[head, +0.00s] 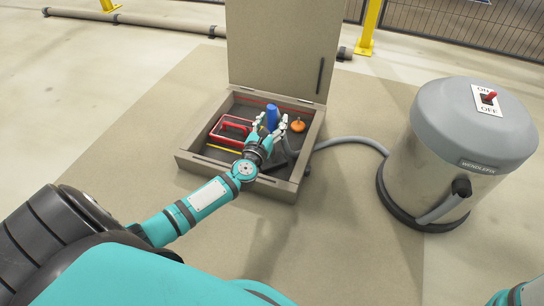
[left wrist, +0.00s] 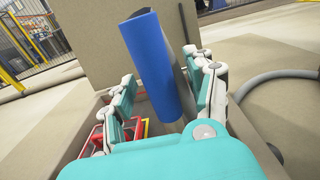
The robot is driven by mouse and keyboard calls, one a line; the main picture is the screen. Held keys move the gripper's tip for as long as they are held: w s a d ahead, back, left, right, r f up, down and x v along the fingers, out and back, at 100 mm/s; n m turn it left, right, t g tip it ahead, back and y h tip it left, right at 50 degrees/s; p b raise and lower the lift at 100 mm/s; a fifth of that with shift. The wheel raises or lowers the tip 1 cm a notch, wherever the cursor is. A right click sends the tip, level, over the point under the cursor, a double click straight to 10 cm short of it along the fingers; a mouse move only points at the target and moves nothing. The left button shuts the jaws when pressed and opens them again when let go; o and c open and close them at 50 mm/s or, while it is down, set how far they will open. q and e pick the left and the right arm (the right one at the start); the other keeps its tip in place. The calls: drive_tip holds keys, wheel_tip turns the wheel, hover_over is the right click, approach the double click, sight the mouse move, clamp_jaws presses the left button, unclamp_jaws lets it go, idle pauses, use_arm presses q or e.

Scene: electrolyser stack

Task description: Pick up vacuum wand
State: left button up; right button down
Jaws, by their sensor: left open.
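The vacuum wand (head: 272,112) shows as a blue cylindrical grip, standing tilted in the open box. In the left wrist view the blue grip (left wrist: 158,62) rises between my fingers, with a dark grey part behind it. My left gripper (head: 271,122) is open, reaching down into the box with its fingers on either side of the blue grip. I cannot tell whether either finger touches it. The wand's lower part is largely hidden by my gripper. My right gripper is not in view.
The box (head: 311,133) has a raised lid (head: 283,45) behind my gripper. It also holds a red-framed item (head: 229,129), a yellow stick (head: 224,149) and an orange knob-like item (head: 298,126). A grey hose (head: 350,139) runs right to a vacuum drum (head: 460,135). Floor in front is clear.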

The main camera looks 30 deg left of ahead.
use_arm(q)
clamp_jaws()
idle(0.7)
drive_tip(key=shift+r, duration=0.15)
